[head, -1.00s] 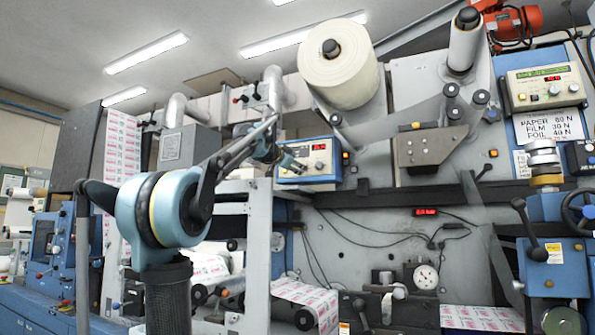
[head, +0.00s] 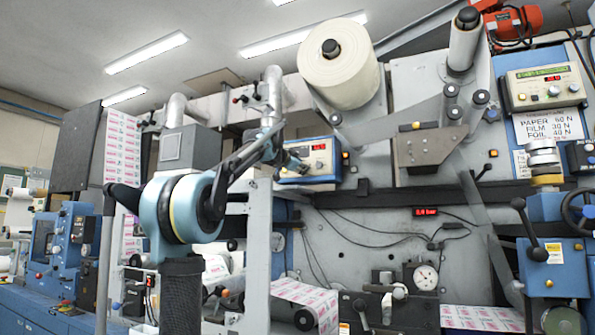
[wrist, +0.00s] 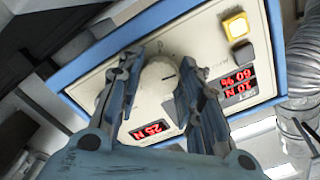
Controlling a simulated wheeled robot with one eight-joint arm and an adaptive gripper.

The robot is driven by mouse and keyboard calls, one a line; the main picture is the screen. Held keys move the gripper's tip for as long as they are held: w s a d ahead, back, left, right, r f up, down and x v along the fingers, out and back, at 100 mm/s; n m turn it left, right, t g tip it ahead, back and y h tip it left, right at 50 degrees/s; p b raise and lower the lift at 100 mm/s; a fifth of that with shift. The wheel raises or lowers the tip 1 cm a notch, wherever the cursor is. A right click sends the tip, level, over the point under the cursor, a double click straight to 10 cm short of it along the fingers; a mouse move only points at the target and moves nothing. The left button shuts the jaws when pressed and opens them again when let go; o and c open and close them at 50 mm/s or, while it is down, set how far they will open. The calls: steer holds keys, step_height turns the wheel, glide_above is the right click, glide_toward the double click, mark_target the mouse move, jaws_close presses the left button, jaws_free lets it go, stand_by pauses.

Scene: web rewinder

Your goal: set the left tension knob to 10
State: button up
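The left tension control box (head: 322,172) is a blue-framed panel with a cream face, and its face (wrist: 205,60) fills much of the wrist view, turned nearly upside down. The pale round knob (wrist: 160,80) has a short dark mark at its edge. My gripper (wrist: 163,68) has one finger on each side of this knob; the fingers cover its edges, so I cannot tell whether they press on it. One red display (wrist: 151,131) seems to read 25 N. A double red display (wrist: 238,86) seems to read 10 N and 60 %. In the head view my gripper (head: 298,165) is at the box's left part.
A yellow lit button (wrist: 236,26) and a dark button (wrist: 243,54) are on the same face. A ribbed grey hose (wrist: 303,95) runs beside the box. A large white roll (head: 342,68) is above the box. Another control box (head: 545,88) stands at the upper right.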

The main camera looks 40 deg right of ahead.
steer(key=shift+m, duration=0.5)
steer(key=o, duration=1.1)
steer(key=shift+w, duration=0.1)
steer(key=shift+c, duration=0.2)
steer(key=shift+a, duration=0.1)
steer(key=v, duration=1.2)
